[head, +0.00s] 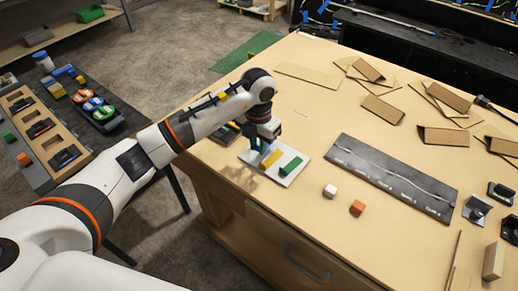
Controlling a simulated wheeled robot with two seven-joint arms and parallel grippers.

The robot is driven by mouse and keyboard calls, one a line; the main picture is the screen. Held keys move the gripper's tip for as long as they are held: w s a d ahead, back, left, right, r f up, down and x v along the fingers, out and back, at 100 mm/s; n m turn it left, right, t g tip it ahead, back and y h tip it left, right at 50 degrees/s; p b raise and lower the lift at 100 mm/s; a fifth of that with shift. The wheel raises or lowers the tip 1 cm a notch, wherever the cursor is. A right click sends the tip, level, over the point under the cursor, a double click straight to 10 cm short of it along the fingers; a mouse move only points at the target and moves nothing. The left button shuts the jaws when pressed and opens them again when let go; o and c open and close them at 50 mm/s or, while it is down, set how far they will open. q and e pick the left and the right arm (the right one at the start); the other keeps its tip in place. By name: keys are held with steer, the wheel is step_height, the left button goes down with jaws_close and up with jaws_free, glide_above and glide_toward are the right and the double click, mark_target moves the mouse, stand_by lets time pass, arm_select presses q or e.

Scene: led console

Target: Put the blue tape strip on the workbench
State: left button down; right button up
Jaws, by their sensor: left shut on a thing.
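My left gripper (264,140) points down over the near-left part of the workbench (330,110). It is shut on the blue tape strip (263,148), which shows only as a small blue patch under the fingers. The blue strip is at the left end of a small pale plate (300,174). I cannot tell whether it touches the plate or is held just above it. A yellow strip (271,158) and a green strip (290,166) lie on the plate beside it. My right gripper is not in view.
A white cube (330,191) and an orange cube (357,208) sit right of the plate. A long dark panel (392,176) lies beyond them. Cardboard pieces (381,109) cover the far right. A side table (77,110) holds trays at left.

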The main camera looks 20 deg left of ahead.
mark_target(258, 147)
arm_select(q)
step_height(258, 147, down, 3)
steer(key=shift+f+p, duration=0.1)
steer(key=shift+p, duration=0.4)
steer(key=shift+f, duration=0.15)
steer(key=shift+f+b, duration=0.15)
steer(key=shift+b, duration=0.15)
steer(key=c, duration=1.3)
jaws_free()
steer(key=shift+o, duration=0.2)
